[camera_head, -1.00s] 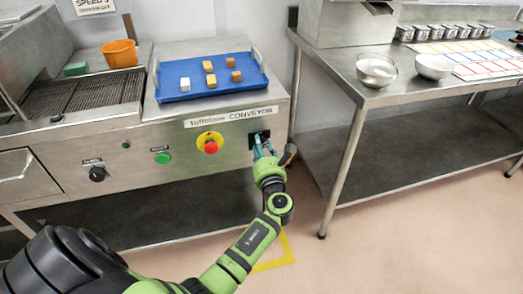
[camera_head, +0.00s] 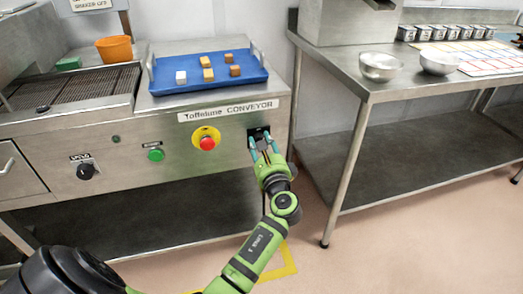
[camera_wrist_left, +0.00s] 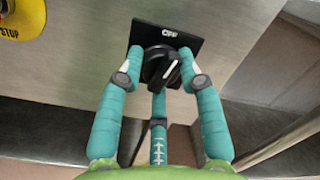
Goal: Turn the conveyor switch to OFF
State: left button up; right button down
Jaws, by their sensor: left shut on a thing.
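The conveyor switch is a black rotary knob on a black plate at the right end of the conveyor's front panel. In the head view the switch (camera_head: 260,132) is partly hidden by my left gripper (camera_head: 264,145). In the left wrist view the knob (camera_wrist_left: 160,64) shows between the teal fingers of my gripper (camera_wrist_left: 162,74), which is shut on it. The plate's label (camera_wrist_left: 168,33) sits above the knob and appears to read OFF. My right gripper is not in view.
A red stop button (camera_head: 207,143) on yellow, a green button (camera_head: 156,155) and another black knob (camera_head: 87,171) lie left along the panel. A blue tray (camera_head: 205,88) with several small blocks stands above. A steel table (camera_head: 365,93) with bowls stands right.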

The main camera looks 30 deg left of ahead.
pick_arm(q)
jog(key=shift+n+b, duration=0.7)
jog(key=shift+n, duration=0.5)
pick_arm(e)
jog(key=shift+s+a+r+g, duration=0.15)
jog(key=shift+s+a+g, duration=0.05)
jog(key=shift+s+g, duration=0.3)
pick_arm(q)
jog(key=shift+r, duration=0.15)
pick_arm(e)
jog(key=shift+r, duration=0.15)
pick_arm(q)
jog(key=o, duration=1.1)
jog(key=shift+o, duration=0.2)
jog(key=v, duration=1.2)
jog(key=shift+w, duration=0.1)
